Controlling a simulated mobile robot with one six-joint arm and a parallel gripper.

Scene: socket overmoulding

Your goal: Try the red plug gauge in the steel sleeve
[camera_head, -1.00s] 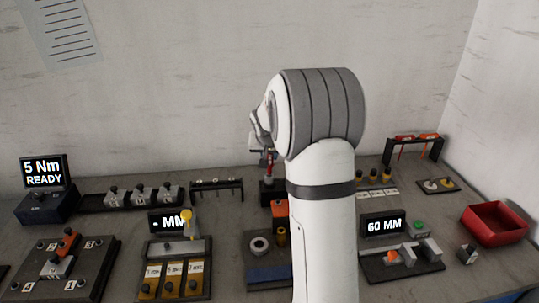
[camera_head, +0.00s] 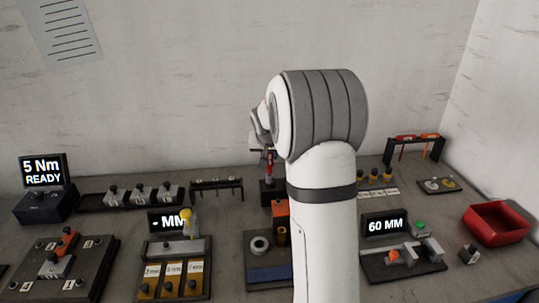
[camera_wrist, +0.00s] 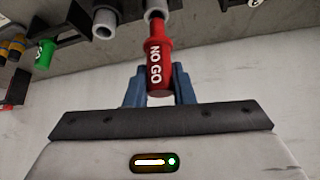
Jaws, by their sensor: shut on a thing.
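The red plug gauge (camera_wrist: 158,65), marked NO GO, is between the blue fingers of my gripper (camera_wrist: 160,85), which is shut on it. Its far end meets a grey steel cylinder (camera_wrist: 155,14) at the top of the wrist view. I cannot tell whether this is the steel sleeve or how far the gauge is in it. A second hollow grey cylinder (camera_wrist: 105,27) is to its left. In the head view the gauge (camera_head: 269,165) stands upright above a dark block (camera_head: 272,189), and my arm covers much of that area.
A green gauge (camera_wrist: 45,53) is at the left of the wrist view. In the head view, a blue tray (camera_head: 268,273) lies in front of the block. The 60 MM display (camera_head: 384,224) and a red bin (camera_head: 496,222) are on the right.

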